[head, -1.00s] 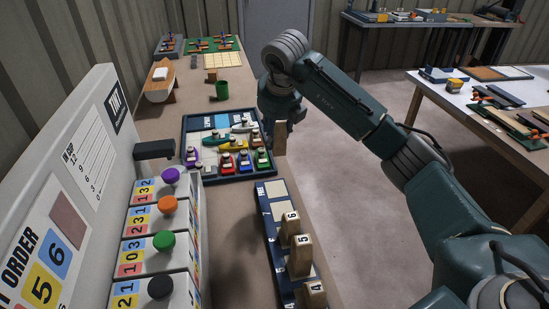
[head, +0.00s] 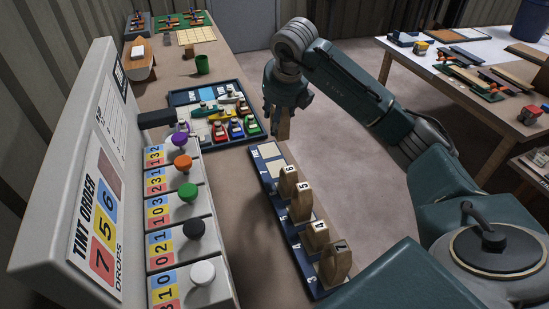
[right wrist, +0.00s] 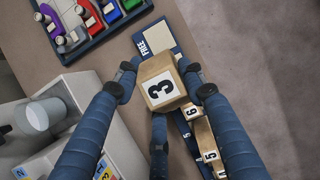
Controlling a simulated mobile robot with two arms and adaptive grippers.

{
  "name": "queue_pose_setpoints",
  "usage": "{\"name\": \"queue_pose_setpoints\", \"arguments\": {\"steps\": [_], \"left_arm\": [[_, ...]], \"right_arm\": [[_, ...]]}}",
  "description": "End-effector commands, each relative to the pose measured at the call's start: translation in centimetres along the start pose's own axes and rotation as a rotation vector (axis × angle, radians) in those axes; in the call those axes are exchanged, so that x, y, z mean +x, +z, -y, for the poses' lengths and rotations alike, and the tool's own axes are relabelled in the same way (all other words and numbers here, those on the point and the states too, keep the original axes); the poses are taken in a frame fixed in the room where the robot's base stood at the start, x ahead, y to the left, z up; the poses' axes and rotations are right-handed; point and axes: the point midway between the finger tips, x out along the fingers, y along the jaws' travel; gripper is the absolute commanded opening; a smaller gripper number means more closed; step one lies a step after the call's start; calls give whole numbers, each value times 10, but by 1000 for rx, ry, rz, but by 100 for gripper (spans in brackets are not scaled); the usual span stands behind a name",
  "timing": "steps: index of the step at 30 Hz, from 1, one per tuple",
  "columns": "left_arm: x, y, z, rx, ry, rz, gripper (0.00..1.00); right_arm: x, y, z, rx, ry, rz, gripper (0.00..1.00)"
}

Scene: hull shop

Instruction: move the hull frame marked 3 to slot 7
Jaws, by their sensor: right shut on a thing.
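The wooden hull frame marked 3 (right wrist: 162,86) is between the fingers of my right gripper (right wrist: 166,80), its number facing the right wrist camera. In the head view my right gripper (head: 285,104) is shut on this frame (head: 284,125), held at the far end of the long blue rack (head: 284,215). Whether the frame touches the rack cannot be told. Pale cells (head: 268,151) at the rack's far end are bare; the right wrist view shows the word FREE there. My left gripper is not in view.
Frames marked 6 (head: 288,183), 5 (head: 302,205) and 4 (head: 315,238) stand in the rack, with another frame (head: 336,265) nearest me. A tray of coloured boats (head: 228,137) lies beyond the rack. The tint dispenser (head: 90,190) stands to the left.

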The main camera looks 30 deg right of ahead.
Motion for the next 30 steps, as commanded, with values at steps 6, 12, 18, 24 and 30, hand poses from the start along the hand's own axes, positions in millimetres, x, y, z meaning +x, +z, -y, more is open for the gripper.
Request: {"name": "queue_pose_setpoints", "arguments": {"steps": [6, 12, 18, 24, 30], "left_arm": [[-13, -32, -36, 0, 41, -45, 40], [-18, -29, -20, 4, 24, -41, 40], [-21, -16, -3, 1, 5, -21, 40], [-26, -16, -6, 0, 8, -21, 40], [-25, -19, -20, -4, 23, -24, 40]], "right_arm": [[52, -23, -1, 0, 0, -4, 11], [83, -34, -2, 0, 2, 0, 11], [101, -42, -2, 0, 1, -2, 11], [125, -51, -2, 1, 2, 1, 11], [128, -52, -2, 0, 2, 3, 11]]}}
